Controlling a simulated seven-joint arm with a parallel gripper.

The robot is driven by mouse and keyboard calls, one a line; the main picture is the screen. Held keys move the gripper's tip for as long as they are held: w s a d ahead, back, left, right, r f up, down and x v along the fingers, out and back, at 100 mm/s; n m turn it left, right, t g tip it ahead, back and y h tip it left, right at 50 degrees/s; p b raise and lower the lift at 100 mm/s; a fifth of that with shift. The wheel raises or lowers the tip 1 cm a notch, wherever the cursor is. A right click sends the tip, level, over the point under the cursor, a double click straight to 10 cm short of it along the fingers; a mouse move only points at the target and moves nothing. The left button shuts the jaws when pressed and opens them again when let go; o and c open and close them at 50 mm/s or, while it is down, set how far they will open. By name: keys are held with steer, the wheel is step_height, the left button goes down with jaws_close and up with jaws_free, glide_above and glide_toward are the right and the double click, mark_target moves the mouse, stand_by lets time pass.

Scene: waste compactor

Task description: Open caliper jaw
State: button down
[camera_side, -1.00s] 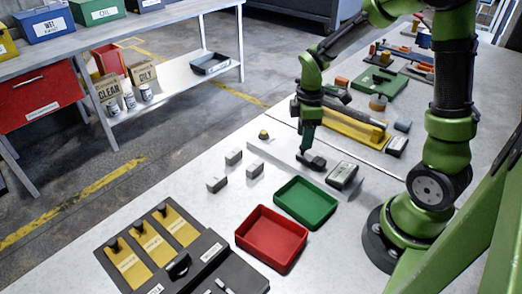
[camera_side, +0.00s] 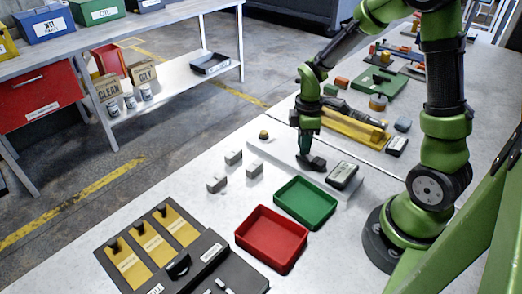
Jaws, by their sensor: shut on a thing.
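A flat grey plate-like bar (camera_side: 264,147) lies on the table at the middle and looks like the caliper's beam. A grey unit with a dark face (camera_side: 342,175) sits at its right end. A yellow-topped dark knob (camera_side: 264,135) is near its left end. My gripper (camera_side: 305,157) points down over the bar, shut on a small dark piece (camera_side: 316,164) that looks like the caliper jaw. The fingertips are small and dark, so the exact contact is hard to see.
A green tray (camera_side: 306,226) and a red tray (camera_side: 246,237) stand in front. Several small grey blocks (camera_side: 216,183) lie to the left. A yellow fixture (camera_side: 355,131) and a green board (camera_side: 379,82) are behind. A dark panel with yellow plates (camera_side: 111,240) is at front left.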

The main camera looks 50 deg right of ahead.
steer(key=w, duration=0.4)
steer(key=shift+w, duration=0.35)
steer(key=c, duration=0.9)
jaws_free()
steer(key=shift+c, duration=0.2)
step_height(320, 180, up, 17)
